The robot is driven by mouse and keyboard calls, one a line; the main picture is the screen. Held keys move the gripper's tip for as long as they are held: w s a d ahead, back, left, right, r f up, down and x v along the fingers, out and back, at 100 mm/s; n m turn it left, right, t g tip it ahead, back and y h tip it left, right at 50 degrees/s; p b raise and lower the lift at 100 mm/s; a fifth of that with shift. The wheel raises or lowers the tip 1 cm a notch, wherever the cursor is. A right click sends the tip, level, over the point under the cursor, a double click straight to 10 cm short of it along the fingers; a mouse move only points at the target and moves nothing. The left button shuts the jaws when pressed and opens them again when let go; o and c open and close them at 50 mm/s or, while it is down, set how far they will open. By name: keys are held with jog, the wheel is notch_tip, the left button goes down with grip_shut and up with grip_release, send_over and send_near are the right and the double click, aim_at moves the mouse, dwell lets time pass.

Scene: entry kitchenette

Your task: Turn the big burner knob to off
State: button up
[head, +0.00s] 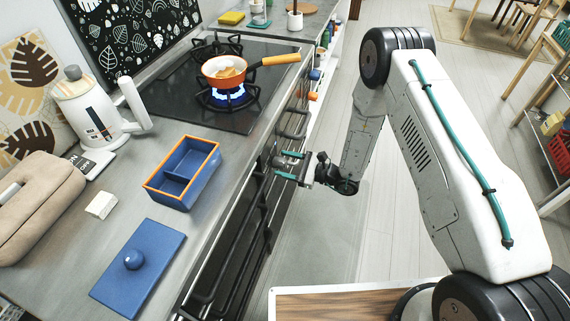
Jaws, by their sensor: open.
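A burner with a blue flame (228,97) is lit under an orange pan (222,72). My gripper (281,166) is open and empty. It points left at the oven front, nearer to me than the knobs and apart from them.
Oven handle bars (293,124) stand out from the front. A blue box (202,183), its lid (138,266) and a white kettle (89,108) are on the counter. The floor right of the oven is clear.

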jog(key=shift+a, duration=0.2)
jog(key=c, duration=1)
jog(key=shift+m, duration=0.3)
jog(key=shift+w+m, duration=0.1)
jog(key=shift+m, duration=2.7)
jog(key=o, duration=1)
